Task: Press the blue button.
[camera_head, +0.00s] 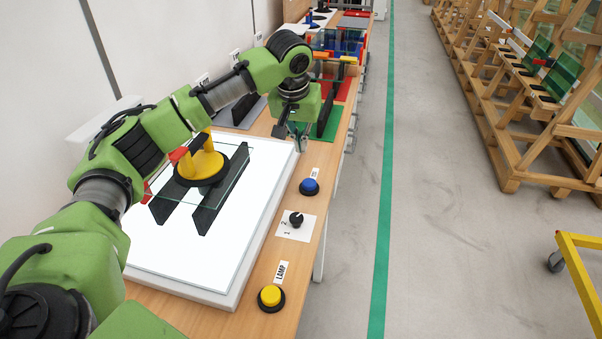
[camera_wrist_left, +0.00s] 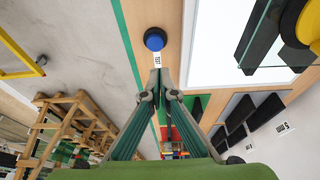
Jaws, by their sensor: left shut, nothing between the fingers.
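The blue button (camera_head: 310,186) sits in a dark round base on the wooden bench, near its right edge. It also shows in the left wrist view (camera_wrist_left: 155,39), top centre, beyond the fingertips, with a white label beside it. My left gripper (camera_head: 301,148) is shut and empty. In the head view it hangs behind and slightly left of the button, apart from it. In the left wrist view the fingertips (camera_wrist_left: 159,92) meet below the button and its label. My right gripper is in neither view.
A yellow button (camera_head: 270,296) labelled LAMP and a black rotary knob (camera_head: 296,219) stand on the bench nearer me. A white light panel (camera_head: 232,259) carries a glass pane on dark bars with a yellow suction holder (camera_head: 203,163). Wooden racks (camera_head: 530,90) stand across the floor.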

